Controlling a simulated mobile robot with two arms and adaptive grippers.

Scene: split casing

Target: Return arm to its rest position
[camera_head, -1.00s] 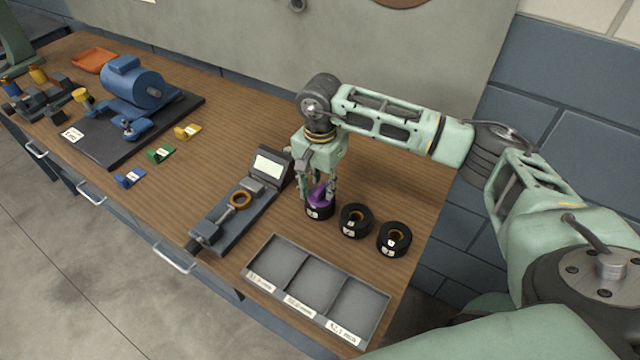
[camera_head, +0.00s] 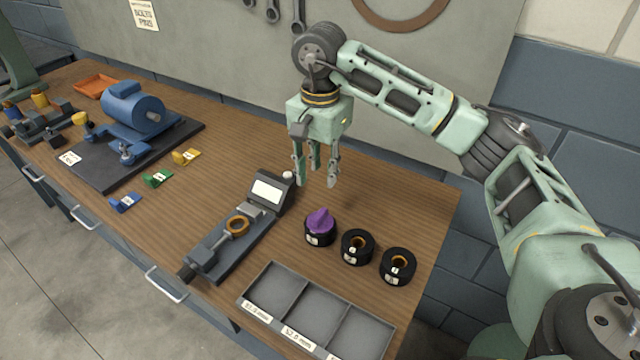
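My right gripper (camera_head: 318,178) is open and empty. It hangs fingers-down above the wooden table, up and behind the black ring with a purple piece. That purple piece (camera_head: 320,220) sits in the top of the leftmost black ring (camera_head: 319,238). The gripper is apart from it. My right arm (camera_head: 400,92) reaches in from the right side of the picture. My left gripper does not show.
Two more black rings (camera_head: 357,247) (camera_head: 397,266) stand to the right. A grey three-part tray (camera_head: 311,312) lies in front. A measuring device (camera_head: 225,240) holding an orange ring, a blue motor (camera_head: 134,108) and coloured clips (camera_head: 158,178) are to the left. A wall panel (camera_head: 230,50) stands behind.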

